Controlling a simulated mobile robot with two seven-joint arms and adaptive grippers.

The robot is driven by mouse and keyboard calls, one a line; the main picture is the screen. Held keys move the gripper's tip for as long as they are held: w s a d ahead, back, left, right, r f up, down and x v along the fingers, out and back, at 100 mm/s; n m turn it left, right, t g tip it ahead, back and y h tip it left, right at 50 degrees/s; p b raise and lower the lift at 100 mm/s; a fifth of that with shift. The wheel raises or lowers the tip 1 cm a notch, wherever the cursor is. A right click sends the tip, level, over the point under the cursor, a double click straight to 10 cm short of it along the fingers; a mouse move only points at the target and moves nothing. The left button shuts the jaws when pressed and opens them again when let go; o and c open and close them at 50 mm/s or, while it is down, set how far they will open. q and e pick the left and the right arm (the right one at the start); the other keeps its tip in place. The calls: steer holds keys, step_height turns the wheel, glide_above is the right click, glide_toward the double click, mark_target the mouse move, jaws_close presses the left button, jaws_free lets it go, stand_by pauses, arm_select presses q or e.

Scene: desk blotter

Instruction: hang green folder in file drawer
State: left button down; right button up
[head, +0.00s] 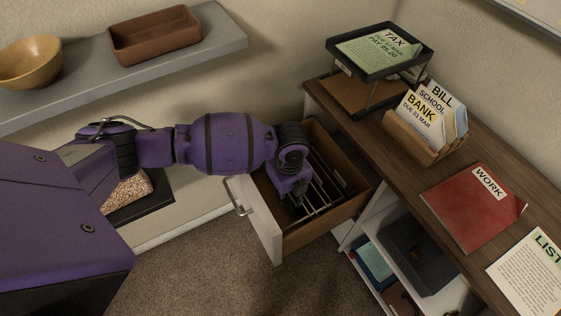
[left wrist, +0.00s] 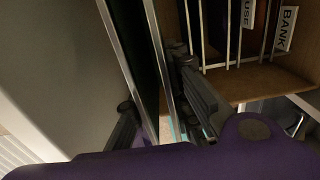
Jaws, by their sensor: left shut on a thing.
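The file drawer (head: 322,222) is pulled open below the desk top, its white front (head: 262,225) facing left. My left gripper (head: 300,196) reaches down into it, over metal rails, near the front panel. In the left wrist view the left gripper (left wrist: 160,112) is shut on the green folder (left wrist: 130,32), which looks very dark green and stands between the fingers along thin metal rails. The arm hides most of the folder in the head view. Other files with white labels, one reading BANK (left wrist: 286,28), hang in the drawer. My right gripper is not in view.
The desk top carries a paper tray (head: 378,62), a letter holder (head: 420,135), a red WORK folder (head: 472,205) and a LIST sheet (head: 530,270). Open shelves (head: 420,265) sit below. A wall shelf (head: 215,40) holds a bowl (head: 30,62) and a brown box (head: 155,38).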

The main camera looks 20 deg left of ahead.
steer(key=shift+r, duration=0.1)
arm_select(q)
steer(key=shift+r, duration=0.1)
steer(key=shift+d+f, duration=0.1)
steer(key=shift+f, duration=0.9)
step_height(320, 180, down, 2)
steer(key=shift+b, duration=0.45)
steer(key=shift+f, duration=0.2)
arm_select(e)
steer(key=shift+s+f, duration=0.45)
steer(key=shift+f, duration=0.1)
